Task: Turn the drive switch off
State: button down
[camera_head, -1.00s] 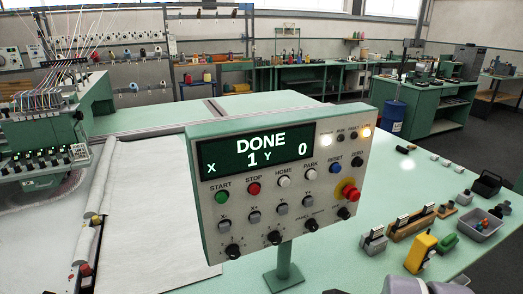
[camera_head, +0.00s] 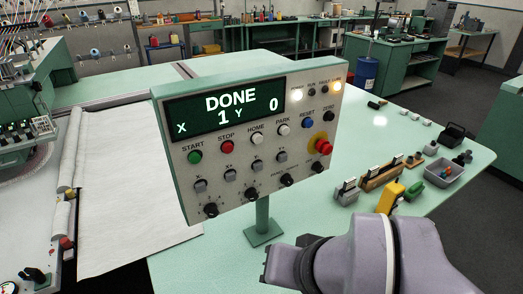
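Below are a green START button (camera_head: 195,157), a red STOP button (camera_head: 227,147), other buttons and small grey switches. Black rotary knobs line the bottom, including a left one (camera_head: 211,210) and a right one (camera_head: 318,167). Their labels are too small to read, so I cannot tell which control is the drive switch. A white lamp and an amber lamp are lit at top right. My gripper (camera_head: 270,264) is below the panel, apart from it; its finger opening cannot be made out.
A red emergency button (camera_head: 323,147) on a yellow base sits near the right-hand knobs. White fabric (camera_head: 130,190) lies left of the panel. A yellow tool (camera_head: 390,198), a wooden block with clamps (camera_head: 383,177) and a grey bin (camera_head: 443,172) stand on the green table at right.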

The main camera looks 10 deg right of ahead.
aim_at(318, 168)
jog(key=i+z, duration=0.15)
jog(key=z, duration=0.2)
jog(key=i+z, duration=0.3)
jog(key=k+l, duration=0.05)
jog(key=k, duration=0.05)
